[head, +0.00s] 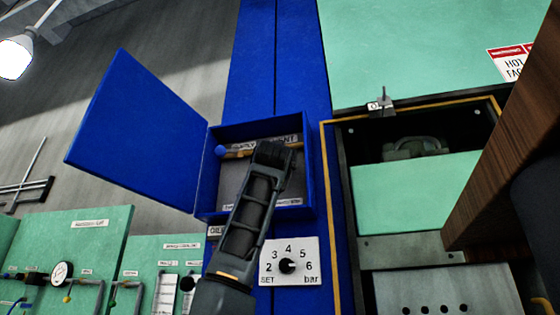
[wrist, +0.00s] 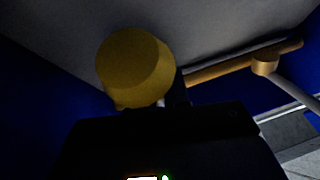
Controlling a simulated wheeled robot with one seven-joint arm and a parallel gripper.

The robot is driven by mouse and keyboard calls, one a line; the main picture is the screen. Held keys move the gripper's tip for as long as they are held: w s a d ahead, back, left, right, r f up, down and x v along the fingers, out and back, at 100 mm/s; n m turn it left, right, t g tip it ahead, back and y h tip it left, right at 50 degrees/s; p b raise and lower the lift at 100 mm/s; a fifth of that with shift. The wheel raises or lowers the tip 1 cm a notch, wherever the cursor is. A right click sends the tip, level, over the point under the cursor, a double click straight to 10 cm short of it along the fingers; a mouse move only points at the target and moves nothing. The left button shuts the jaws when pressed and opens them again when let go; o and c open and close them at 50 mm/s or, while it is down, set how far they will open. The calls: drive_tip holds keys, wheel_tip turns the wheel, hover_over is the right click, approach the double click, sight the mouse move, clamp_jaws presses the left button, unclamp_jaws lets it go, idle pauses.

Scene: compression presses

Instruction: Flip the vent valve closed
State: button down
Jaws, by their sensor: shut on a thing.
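The vent valve sits inside the open blue wall box (head: 311,180), by a label (head: 284,139) whose end reads as VENT. My gripper (head: 275,150) reaches into the box and covers most of the valve in the head view. In the wrist view, a yellow-brass round part (wrist: 134,68) stands right at the dark jaws (wrist: 165,115). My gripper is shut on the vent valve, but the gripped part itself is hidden. The angle of its handle cannot be told. A brass pipe (wrist: 240,65) with a pale lever runs to the right in the wrist view.
The box's blue door (head: 140,130) hangs open to the left. A blue knob (head: 221,151) is at the pipe's left end. Below the box is a dial (head: 288,265) marked in bar. A green press with a dark opening (head: 375,150) stands close on the right.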

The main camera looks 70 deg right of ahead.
idle(0.3)
drive_tip(key=c, duration=1.2)
unclamp_jaws()
drive_tip(key=shift+a, duration=0.1)
drive_tip(key=shift+b+v, duration=1)
drive_tip(key=shift+v, duration=2.85)
